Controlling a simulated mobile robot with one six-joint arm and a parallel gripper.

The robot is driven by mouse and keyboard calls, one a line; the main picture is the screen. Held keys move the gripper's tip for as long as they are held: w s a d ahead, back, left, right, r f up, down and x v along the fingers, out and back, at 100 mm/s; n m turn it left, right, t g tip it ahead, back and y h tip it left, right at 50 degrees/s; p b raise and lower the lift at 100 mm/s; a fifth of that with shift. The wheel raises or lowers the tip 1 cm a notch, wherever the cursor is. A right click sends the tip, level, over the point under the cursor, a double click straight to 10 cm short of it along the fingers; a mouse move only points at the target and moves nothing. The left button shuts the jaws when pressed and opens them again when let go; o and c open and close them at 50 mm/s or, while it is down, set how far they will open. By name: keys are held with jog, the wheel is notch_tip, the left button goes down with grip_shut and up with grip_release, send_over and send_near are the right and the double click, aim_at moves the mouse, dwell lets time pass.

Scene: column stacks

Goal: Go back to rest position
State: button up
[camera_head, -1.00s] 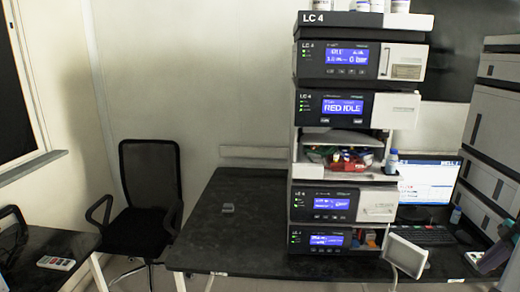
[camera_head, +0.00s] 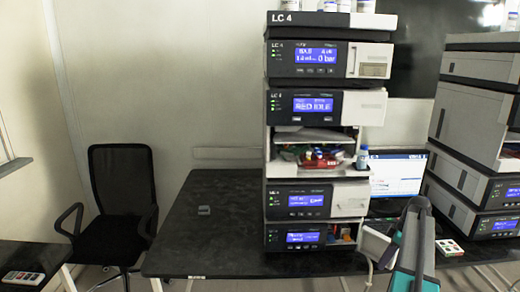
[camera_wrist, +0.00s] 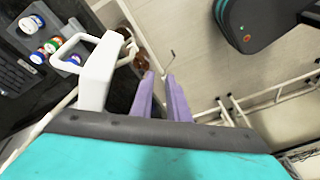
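My gripper (camera_wrist: 160,75) shows in the wrist view as two purple fingers, a narrow gap between them. Nothing is held between the fingers. They point over the floor beside a white handle-shaped part (camera_wrist: 98,72), which stands to their left. In the head view my teal and dark arm (camera_head: 412,250) rises at the lower right, in front of the bench. The fingertips cannot be made out there.
A column stack (camera_head: 310,200) stands on the dark bench (camera_head: 205,235), with a blue-capped bottle (camera_head: 362,158) on a ledge. A second stack (camera_head: 470,120) is at the right, a monitor (camera_head: 398,175) between them. A black chair (camera_head: 120,195) stands left. The bench's left part is mostly clear.

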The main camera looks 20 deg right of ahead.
jog(key=w+a+f+m, duration=0.15)
jog(key=a+f, duration=0.25)
jog(key=a, duration=0.5)
jog(key=w+a+f+m+g+h, duration=0.1)
jog(key=w+a+f, duration=0.25)
jog(key=a, duration=0.65)
jog(key=w+a+f+m, duration=0.1)
jog(key=w+a+f, duration=0.1)
jog(key=a+f, duration=0.5)
jog(key=s+a+f+m+h, duration=0.1)
jog(key=s+a+f+m, duration=0.15)
jog(key=a, duration=1.05)
jog(key=s+a+f+m+h, duration=0.1)
jog(key=s+a+f, duration=0.25)
jog(key=a, duration=1.05)
jog(key=s+f+g, duration=0.3)
jog(key=s+f, duration=0.6)
jog(key=s, duration=0.4)
jog(key=s+f+g, duration=0.3)
jog(key=s+f, duration=0.6)
jog(key=s, duration=0.4)
jog(key=shift+d, duration=0.2)
jog(key=shift+w, duration=0.1)
jog(key=shift+d, duration=0.1)
